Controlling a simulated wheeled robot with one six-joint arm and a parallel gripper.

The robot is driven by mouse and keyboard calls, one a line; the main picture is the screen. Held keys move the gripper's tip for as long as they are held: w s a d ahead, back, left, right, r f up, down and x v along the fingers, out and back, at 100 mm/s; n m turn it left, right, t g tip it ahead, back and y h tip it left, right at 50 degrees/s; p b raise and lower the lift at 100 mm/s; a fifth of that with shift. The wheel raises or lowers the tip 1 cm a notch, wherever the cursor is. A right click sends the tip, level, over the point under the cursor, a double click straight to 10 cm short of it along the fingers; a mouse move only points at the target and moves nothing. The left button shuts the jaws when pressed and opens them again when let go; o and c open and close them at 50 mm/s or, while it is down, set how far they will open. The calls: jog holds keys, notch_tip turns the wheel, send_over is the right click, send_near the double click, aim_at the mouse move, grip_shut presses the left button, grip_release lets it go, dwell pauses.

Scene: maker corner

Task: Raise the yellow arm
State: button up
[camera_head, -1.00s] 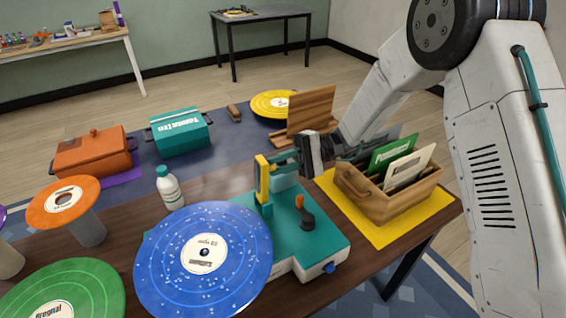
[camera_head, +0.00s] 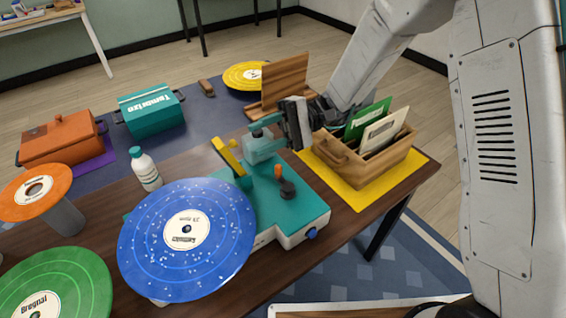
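The yellow arm (camera_head: 226,156) is a slanted bar with a short upright piece. It sits at the back left of the teal and white record player (camera_head: 300,205), beside the blue speckled record (camera_head: 220,240). My gripper (camera_head: 255,140) is just right of the yellow arm, low over the player's back edge. Its teal fingers look spread apart, with nothing seen between them. I cannot tell whether a finger touches the yellow arm. The gripper hides part of the player's back. An orange-topped dark knob (camera_head: 286,188) stands on the player.
A wooden crate (camera_head: 345,160) with record sleeves stands on a yellow mat (camera_head: 410,172), right of my gripper. A wooden stand (camera_head: 288,85) is behind. A white bottle (camera_head: 146,172) stands left of the player. Orange (camera_head: 60,196) and green (camera_head: 75,285) discs are further left.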

jog(key=s+d, duration=0.4)
jog(key=s, duration=0.5)
jog(key=shift+s+r, duration=0.3)
jog(key=shift+r, duration=0.15)
jog(key=s+d+m+t+h, duration=0.1)
jog(key=s+d+h, duration=0.6)
jog(key=d+h, duration=0.3)
jog(key=s+d+r+t+h, duration=0.1)
jog(key=d+r+t+h, duration=0.1)
jog(key=d+r+t, duration=0.2)
jog(key=s+d+r+m+t+h, duration=0.1)
jog(key=s+d+r+t+h, duration=0.1)
jog(key=d+t, duration=0.4)
jog(key=d+r+h, duration=0.1)
jog(key=d+r, duration=0.1)
jog(key=d, duration=0.3)
jog(key=shift+s+d+r, duration=0.2)
jog(key=shift+d+r, duration=0.1)
jog(key=shift+r, duration=0.1)
